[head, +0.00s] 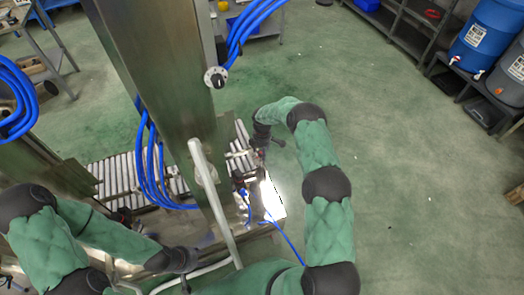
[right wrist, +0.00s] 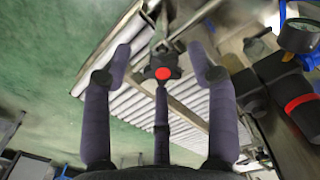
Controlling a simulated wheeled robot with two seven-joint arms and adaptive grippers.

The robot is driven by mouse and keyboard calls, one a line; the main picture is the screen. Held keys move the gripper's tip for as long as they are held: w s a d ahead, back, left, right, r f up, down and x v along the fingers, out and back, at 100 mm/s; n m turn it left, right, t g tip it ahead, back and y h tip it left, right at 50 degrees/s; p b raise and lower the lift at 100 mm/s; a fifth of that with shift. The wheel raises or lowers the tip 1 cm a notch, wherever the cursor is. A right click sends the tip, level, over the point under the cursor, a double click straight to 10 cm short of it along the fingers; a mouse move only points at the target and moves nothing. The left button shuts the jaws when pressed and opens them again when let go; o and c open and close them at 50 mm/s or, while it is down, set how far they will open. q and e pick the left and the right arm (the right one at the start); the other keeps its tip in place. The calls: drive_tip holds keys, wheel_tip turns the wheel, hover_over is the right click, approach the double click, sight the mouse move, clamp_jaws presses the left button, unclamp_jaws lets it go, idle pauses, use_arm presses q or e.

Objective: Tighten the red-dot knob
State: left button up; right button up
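The red-dot knob (right wrist: 163,73) is black with lobed edges and a round red face. It sits near the middle of the right wrist view, beyond and between the fingertips of my right gripper (right wrist: 160,62). The purple-padded fingers of this gripper are spread open, with no visible contact on the knob. In the head view my right gripper (head: 262,141) is small and dark beside the pipework, and I cannot make out the knob there. My left gripper (head: 187,265) is low in the head view near a pale pipe, and its fingers are too unclear to read.
A pressure gauge (right wrist: 298,36) and a black fitting with a red band (right wrist: 300,104) stand right of the knob. A roller conveyor (head: 120,175) lies behind the metal column (head: 160,70). Blue hoses (head: 155,165) hang by the column. Green floor is clear to the right.

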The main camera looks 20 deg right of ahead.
drive_tip(key=c, duration=0.9)
drive_tip(key=shift+s, duration=0.1)
